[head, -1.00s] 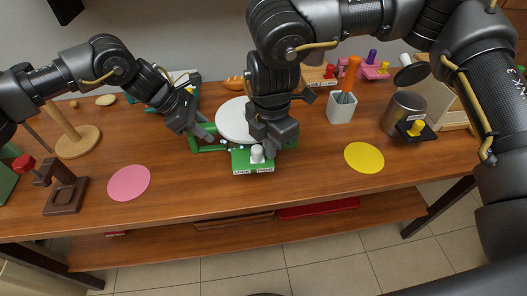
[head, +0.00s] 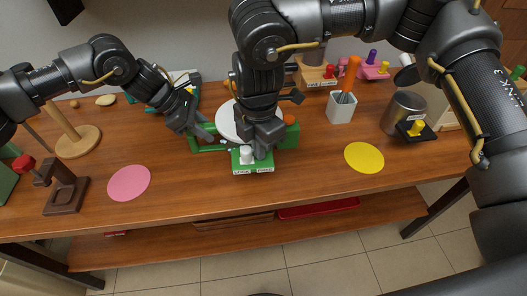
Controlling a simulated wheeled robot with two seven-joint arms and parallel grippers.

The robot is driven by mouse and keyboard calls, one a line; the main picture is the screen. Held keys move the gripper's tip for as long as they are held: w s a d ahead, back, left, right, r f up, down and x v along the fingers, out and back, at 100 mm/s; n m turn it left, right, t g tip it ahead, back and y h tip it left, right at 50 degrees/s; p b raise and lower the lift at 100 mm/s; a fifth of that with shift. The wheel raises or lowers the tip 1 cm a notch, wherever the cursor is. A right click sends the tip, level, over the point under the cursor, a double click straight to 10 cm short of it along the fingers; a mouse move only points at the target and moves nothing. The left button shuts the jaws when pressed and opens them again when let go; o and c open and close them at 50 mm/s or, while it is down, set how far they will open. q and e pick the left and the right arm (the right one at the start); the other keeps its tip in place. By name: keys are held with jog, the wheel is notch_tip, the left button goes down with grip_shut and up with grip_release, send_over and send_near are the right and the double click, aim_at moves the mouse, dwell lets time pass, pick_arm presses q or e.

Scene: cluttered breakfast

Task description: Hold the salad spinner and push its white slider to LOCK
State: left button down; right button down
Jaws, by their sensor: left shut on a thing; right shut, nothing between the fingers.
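The salad spinner has a green base (head: 205,149) and a round white lid (head: 231,122) at the middle of the table. On its front green block is a white slider (head: 246,154) above a label (head: 253,170) reading LOCK on the left and FREE on the right. The slider stands over the LOCK side. My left gripper (head: 207,134) is shut on the spinner's left green part. My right gripper (head: 262,152) is shut and empty, just right of the slider, close to or touching it; the exact contact is hidden. My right arm covers much of the lid.
A pink disc (head: 129,183) lies at the front left and a yellow disc (head: 364,157) at the front right. A brown stand with a red knob (head: 65,190) is at the left. A white utensil cup (head: 341,108) and a metal can (head: 402,114) stand at the right.

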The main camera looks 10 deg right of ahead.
jog(key=shift+a, duration=0.55)
jog(key=shift+d, duration=0.65)
notch_tip(320, 180, up, 7)
dwell(0.4)
jog(key=c, duration=2.2)
grip_release()
